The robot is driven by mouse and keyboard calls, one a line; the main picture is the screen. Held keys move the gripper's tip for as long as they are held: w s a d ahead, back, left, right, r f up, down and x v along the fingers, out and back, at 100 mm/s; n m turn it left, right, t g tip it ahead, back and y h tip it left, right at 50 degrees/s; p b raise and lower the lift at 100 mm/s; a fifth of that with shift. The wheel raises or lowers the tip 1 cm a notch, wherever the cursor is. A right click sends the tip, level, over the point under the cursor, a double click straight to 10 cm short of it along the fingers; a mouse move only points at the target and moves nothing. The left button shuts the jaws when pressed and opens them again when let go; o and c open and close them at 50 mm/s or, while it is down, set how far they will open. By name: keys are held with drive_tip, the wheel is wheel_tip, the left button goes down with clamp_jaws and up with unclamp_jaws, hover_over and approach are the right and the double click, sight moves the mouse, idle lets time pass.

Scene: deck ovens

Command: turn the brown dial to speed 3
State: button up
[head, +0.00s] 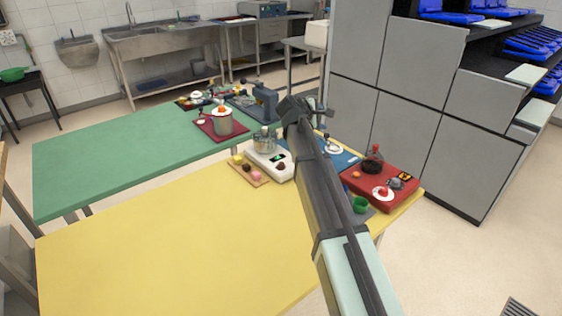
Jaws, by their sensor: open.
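A white appliance (284,174) with a steel bowl or pot (264,140) stands on the yellow table (170,240), near its far edge. Its front has a small dark display with green marks (277,157). A small brown spot, which looks like the brown dial (281,166), is just below the display. Its setting is too small to read. My gripper (297,104) is at the far end of my arm, above and right of the appliance in the picture. It is open and apart from the dial; its fingers are small and partly hidden.
A small board with coloured blocks (240,170) lies left of the appliance. A red tray (350,184) with a flask and small items, a blue mat (345,158) and a green cup (360,204) are to the right. The yellow table's near left is clear.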

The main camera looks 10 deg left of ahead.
drive_tip(key=n+g+y, duration=0.2)
hover_over(281, 163)
drive_tip(key=d, duration=0.4)
drive_tip(key=a+g+y, duration=0.1)
drive_tip(key=a+g, duration=0.1)
drive_tip(key=a, duration=0.2)
wheel_tip(281, 163, down, 17)
drive_tip(key=n+g+y, duration=0.1)
drive_tip(key=n+g, duration=0.1)
drive_tip(key=g, duration=0.1)
drive_tip(key=n+g+y, duration=0.1)
drive_tip(key=g+y, duration=0.1)
drive_tip(key=g, duration=0.1)
drive_tip(key=shift+s+r+n+g+y, duration=0.15)
drive_tip(key=shift+n+g+y, duration=0.15)
drive_tip(key=shift+n, duration=0.1)
drive_tip(key=c, duration=1)
